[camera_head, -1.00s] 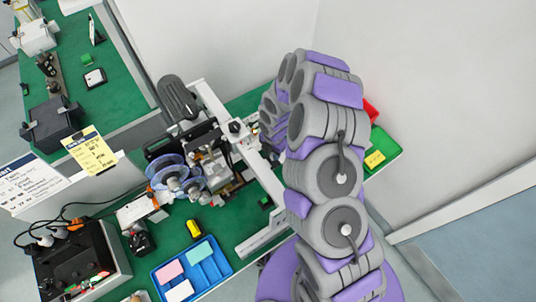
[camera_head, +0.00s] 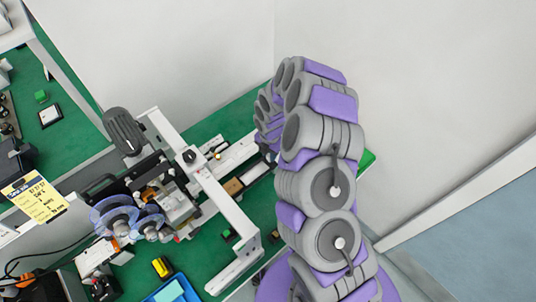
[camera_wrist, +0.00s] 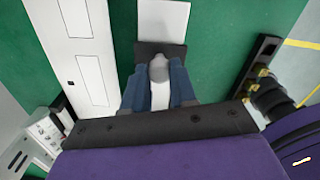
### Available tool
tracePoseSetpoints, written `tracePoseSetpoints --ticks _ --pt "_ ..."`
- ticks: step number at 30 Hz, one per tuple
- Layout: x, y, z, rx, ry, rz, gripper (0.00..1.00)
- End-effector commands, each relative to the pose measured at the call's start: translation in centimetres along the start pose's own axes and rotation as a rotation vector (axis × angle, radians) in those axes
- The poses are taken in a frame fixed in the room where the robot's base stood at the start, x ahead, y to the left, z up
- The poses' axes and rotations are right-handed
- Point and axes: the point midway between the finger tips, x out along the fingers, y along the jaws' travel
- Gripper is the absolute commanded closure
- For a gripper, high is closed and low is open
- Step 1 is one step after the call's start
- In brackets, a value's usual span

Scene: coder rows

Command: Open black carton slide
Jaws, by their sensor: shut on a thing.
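In the wrist view, a black plate (camera_wrist: 180,51) lies at the near end of a white flat strip (camera_wrist: 163,20) on the green table. A grey rounded knob (camera_wrist: 159,67) stands at the plate's near side. My gripper (camera_wrist: 158,77), with two blue fingers, is shut on the grey knob. I cannot tell whether the plate and knob are the black carton slide. In the head view, my arm hides the gripper and what it holds.
A long white machine body (camera_wrist: 90,60) runs close left of the gripper. A black rail (camera_wrist: 257,62) stands to the right. The head view shows a coder machine (camera_head: 165,185) with blue reels (camera_head: 115,214), and a white wall behind. Bare green table lies around the plate.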

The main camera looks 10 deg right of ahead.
Motion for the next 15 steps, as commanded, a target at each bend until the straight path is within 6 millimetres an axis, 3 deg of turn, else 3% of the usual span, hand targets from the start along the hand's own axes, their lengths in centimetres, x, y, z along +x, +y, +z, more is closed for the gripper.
tracePoseSetpoints --ticks 6,7,15 --pt "-0.06 0.07 0.02 0.001 -0.001 0.003 1.00" --pt "-0.06 0.08 0.02 0.001 -0.001 0.003 0.73" --pt "-0.04 0.03 -0.01 0.000 -0.001 0.002 0.48"
